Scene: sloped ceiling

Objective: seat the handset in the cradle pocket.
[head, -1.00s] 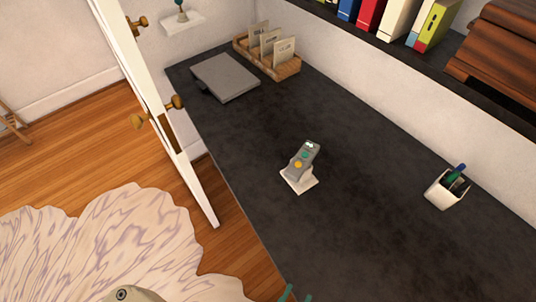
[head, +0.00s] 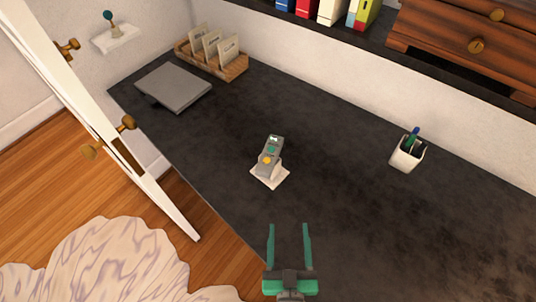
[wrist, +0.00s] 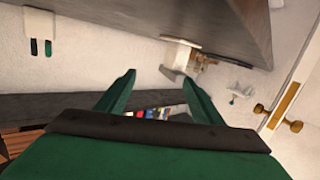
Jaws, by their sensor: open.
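The grey handset (head: 271,152), with a green and an orange button, stands tilted in the white cradle (head: 269,179) on the dark desk. Its lower end is at the cradle, but I cannot tell how deep it sits in the pocket. My gripper (head: 288,228) has green fingers spread apart with nothing between them. In the head picture it is below the cradle and clear of it. In the wrist view my gripper (wrist: 158,77) is open, and a pale block with a grey part beyond the fingertips looks like the cradle (wrist: 181,53) and handset.
A white pen cup (head: 406,154) stands on the desk to the right. A grey closed laptop-like slab (head: 174,86) and a wooden card holder (head: 212,63) are at the back left. An open white door (head: 100,120) borders the left. The desk around the cradle is clear.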

